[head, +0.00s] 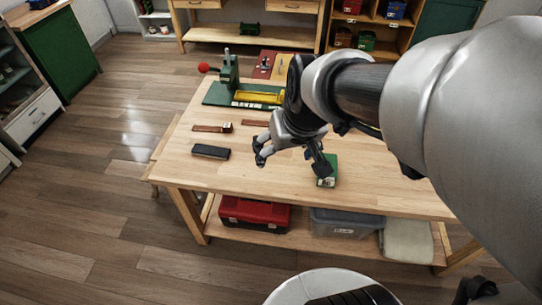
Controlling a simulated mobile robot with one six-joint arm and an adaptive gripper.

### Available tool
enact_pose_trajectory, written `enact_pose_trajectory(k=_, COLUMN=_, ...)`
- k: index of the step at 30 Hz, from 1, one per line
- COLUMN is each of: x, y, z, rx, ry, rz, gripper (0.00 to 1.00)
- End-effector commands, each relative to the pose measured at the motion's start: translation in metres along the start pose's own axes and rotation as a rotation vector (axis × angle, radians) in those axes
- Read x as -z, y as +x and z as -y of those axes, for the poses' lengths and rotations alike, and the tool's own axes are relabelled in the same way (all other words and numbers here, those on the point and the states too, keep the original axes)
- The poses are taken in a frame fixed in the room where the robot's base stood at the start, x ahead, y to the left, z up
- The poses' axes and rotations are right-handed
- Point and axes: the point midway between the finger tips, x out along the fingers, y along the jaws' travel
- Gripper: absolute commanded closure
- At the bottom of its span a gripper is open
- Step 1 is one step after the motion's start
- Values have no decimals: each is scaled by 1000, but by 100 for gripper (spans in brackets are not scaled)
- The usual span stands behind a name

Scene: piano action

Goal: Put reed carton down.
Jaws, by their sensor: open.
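A small green carton (327,181) with a pale label stands on the wooden workbench (240,184), near its front edge. I take it to be the reed carton. My gripper (290,160) is open above the bench. Its right finger is in front of the carton's upper part in the picture, and its left finger is well to the left. I cannot tell whether the right finger touches the carton. The carton appears to rest on the bench, and part of it is hidden by the finger.
A black block (210,151) and a piano action piece (212,128) lie on the bench's left side. A green press (228,75) with a red knob stands at the back, beside a yellow tray (258,97). A red toolbox (254,214) and a grey bin (346,223) sit below.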

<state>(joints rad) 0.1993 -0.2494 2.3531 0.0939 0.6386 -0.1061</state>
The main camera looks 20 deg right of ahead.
Motion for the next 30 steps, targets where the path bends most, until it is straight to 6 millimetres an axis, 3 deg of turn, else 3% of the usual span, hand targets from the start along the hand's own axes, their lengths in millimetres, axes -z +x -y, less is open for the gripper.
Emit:
enact_pose_trajectory(k=1, x=-16, y=-20, z=12, rx=9, ry=-33, rz=-11, gripper=24)
enact_pose_trajectory(k=6, x=-73, y=-61, z=31, rx=20, ry=-108, rz=-7, gripper=24)
enact_pose_trajectory(k=12, x=-111, y=-78, z=35, rx=21, ry=-148, rz=-2, gripper=24)
enact_pose_trajectory(k=23, x=-117, y=-79, z=35, rx=20, ry=-151, rz=-1, gripper=24)
enact_pose_trajectory(k=30, x=-127, y=-54, z=34, rx=20, ry=-151, rz=-1, gripper=24)
